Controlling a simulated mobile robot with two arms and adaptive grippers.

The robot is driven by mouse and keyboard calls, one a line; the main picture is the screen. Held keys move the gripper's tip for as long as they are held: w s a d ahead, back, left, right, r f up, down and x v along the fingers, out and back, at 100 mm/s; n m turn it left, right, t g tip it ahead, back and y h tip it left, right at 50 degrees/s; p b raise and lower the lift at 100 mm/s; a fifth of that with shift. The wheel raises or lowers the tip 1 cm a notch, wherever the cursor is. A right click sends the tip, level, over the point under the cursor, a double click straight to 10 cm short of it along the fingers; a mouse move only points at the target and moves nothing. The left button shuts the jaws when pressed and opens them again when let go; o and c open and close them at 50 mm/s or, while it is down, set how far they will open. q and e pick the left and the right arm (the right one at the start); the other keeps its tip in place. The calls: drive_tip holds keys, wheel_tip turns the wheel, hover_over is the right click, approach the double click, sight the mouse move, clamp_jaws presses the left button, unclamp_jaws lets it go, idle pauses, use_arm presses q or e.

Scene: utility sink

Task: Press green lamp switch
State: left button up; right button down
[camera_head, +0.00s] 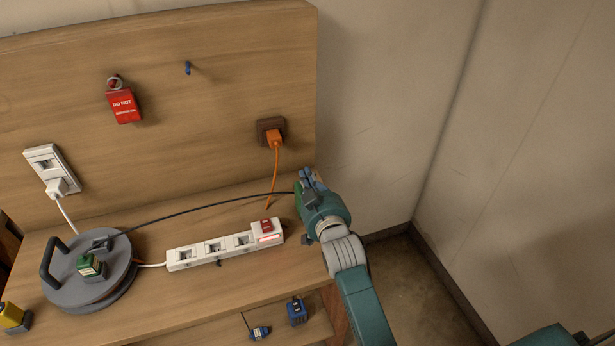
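A black cable runs from near this block to the right, ending at my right gripper (306,178). A small patch of green (298,197) shows at the left side of that gripper; I cannot tell whether it is a separate switch. My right gripper is at the right end of the bench, seen from behind, and its fingers are partly hidden by its own body. My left gripper is out of view.
A white power strip (212,251) with a red switch (266,226) lies mid-bench. An orange plug (274,138) is in the brown wall socket. A red tag (123,106) hangs on the panel. Blue plugs (296,311) lie on a lower shelf.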

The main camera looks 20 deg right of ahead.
drive_tip(key=shift+f, duration=0.55)
